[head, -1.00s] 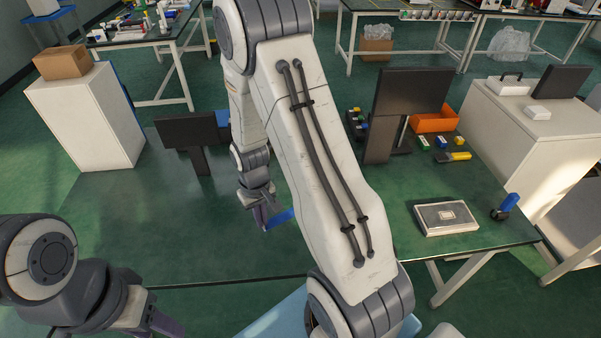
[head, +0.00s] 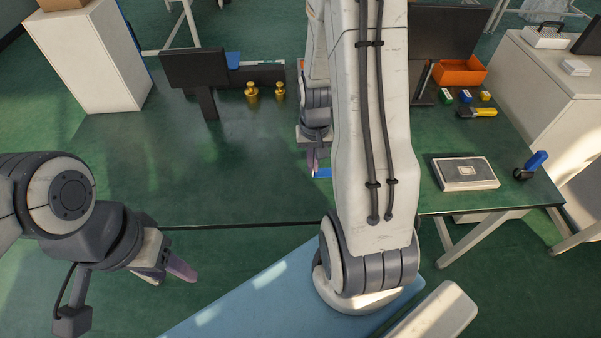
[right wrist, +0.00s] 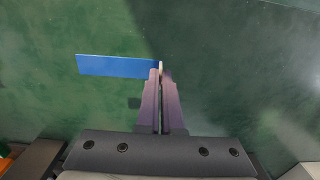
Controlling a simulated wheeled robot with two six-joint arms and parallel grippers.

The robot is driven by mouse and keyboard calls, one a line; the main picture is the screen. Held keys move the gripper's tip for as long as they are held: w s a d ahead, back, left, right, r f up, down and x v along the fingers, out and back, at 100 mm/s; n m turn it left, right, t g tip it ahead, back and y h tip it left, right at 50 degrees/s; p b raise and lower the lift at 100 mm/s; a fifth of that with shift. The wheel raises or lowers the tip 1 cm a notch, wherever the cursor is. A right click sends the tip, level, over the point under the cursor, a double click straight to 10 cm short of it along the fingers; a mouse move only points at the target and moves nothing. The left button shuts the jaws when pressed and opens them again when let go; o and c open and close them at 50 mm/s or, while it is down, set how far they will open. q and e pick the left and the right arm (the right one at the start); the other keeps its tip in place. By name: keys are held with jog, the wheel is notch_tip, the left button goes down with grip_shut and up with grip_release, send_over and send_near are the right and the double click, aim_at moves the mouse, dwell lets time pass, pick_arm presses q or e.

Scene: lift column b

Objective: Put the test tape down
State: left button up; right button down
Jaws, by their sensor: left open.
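The test tape, a flat blue strip, (right wrist: 115,66) is pinched at one end between the fingers of my right gripper (right wrist: 160,75) in the right wrist view. It points left from the fingertips over the green table top. In the head view only a small bit of the blue strip (head: 322,173) shows beside my right gripper (head: 314,165); my right arm hides the rest. I cannot tell whether the strip touches the table. My left gripper (head: 168,272) is open and empty, in front of the table's front edge at the lower left.
The green table (head: 240,190) is bare left of my right arm. Two brass weights (head: 265,92) and a dark monitor (head: 193,69) stand at the back. An orange bin (head: 460,71), a grey case (head: 464,173) and a blue-handled roller (head: 530,166) are on the right.

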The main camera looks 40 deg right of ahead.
jog(key=a+f, duration=0.1)
jog(key=w+a+f, duration=0.1)
jog(key=shift+w+a, duration=0.15)
jog(key=shift+a, duration=0.2)
jog(key=shift+f, duration=1.9)
jog(key=shift+f, duration=0.1)
jog(key=c, duration=1.1)
grip_release()
